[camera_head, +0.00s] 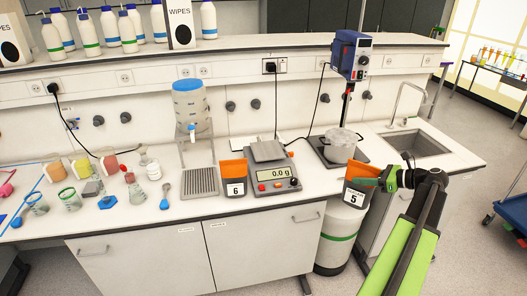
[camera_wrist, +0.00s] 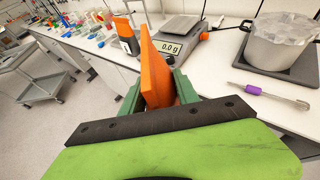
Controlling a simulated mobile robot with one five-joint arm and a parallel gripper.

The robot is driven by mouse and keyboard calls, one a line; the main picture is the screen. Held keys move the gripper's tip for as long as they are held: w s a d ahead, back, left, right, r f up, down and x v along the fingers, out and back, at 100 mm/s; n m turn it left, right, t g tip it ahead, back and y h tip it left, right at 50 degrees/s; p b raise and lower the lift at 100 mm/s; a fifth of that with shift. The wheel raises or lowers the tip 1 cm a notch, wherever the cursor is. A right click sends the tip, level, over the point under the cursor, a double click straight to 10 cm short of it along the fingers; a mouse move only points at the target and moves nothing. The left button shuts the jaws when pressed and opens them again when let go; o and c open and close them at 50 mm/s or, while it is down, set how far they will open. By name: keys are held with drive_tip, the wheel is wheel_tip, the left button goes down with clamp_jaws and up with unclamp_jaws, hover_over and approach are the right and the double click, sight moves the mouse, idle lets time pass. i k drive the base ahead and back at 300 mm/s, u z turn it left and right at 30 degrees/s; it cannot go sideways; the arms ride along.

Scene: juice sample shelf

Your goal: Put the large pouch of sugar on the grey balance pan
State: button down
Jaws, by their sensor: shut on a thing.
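My gripper (camera_head: 384,178) is shut on an orange and dark pouch labelled 5 (camera_head: 357,197), held upright at the front edge of the bench. In the wrist view my green fingers (camera_wrist: 158,92) clasp the orange pouch (camera_wrist: 156,65), seen nearly edge-on. The balance (camera_head: 272,179) has a grey pan (camera_head: 267,150) and reads 0.0 g; it also shows in the wrist view (camera_wrist: 178,38). Another orange and dark pouch, labelled 6 (camera_head: 235,177), stands just left of the balance, and also shows in the wrist view (camera_wrist: 124,28). I cannot read which pouch holds sugar.
A stirrer stand with a clear vessel (camera_head: 341,145) is right of the balance, near my gripper. A purple-handled tool (camera_wrist: 270,95) lies on the bench. A water container (camera_head: 190,105) and a drain grid (camera_head: 199,183) are left of pouch 6. A sink (camera_head: 415,143) is at the right.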

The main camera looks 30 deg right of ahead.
sight(267, 149)
drive_tip(key=i, duration=1.5)
